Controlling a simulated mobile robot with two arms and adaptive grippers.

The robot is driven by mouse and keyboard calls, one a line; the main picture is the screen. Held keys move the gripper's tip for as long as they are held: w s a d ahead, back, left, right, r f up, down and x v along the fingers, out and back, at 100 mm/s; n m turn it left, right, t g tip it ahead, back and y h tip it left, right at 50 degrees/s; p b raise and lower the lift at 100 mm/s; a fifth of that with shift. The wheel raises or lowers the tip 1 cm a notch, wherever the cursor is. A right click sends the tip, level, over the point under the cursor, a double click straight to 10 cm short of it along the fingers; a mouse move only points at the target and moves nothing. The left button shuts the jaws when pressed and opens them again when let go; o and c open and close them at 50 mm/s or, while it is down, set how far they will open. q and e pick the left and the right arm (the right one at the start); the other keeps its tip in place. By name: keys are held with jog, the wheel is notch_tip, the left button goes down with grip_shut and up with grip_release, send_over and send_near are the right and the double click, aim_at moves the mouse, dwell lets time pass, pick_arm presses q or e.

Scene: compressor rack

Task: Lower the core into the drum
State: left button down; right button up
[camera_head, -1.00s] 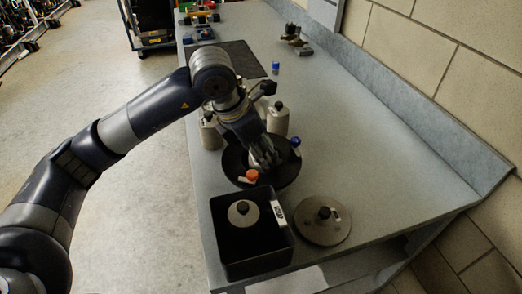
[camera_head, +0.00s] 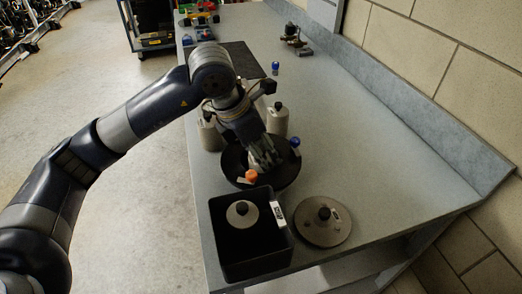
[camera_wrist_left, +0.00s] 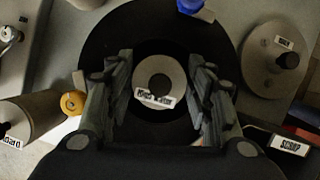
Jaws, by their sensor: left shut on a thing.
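The drum (camera_head: 285,178) is a wide, round black pan on the bench, with its dark floor around my fingers in the left wrist view (camera_wrist_left: 110,38). My left gripper (camera_head: 264,164) points down over it. In the left wrist view its two fingers (camera_wrist_left: 160,95) stand either side of a round pale-grey core (camera_wrist_left: 158,72) with a dark centre and a white label, and are shut on it. The head view mostly hides the core behind the fingers. I cannot tell how far the core is above the drum floor. My right gripper is not in view.
A black box (camera_head: 216,243) with a grey knobbed disc (camera_head: 240,221) inside stands in front. A larger knobbed disc (camera_head: 338,231) lies to its right. Orange (camera_head: 251,176) and blue (camera_head: 295,142) knobs sit at the drum's rim. Grey canisters (camera_head: 278,124) stand behind. The bench's right side is clear.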

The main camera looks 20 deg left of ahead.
pick_arm(q)
jog(key=shift+r, duration=0.25)
jog(key=c, duration=0.7)
grip_release()
jog(key=o, duration=0.5)
jog(key=shift+f, duration=0.1)
jog(key=shift+c, duration=0.2)
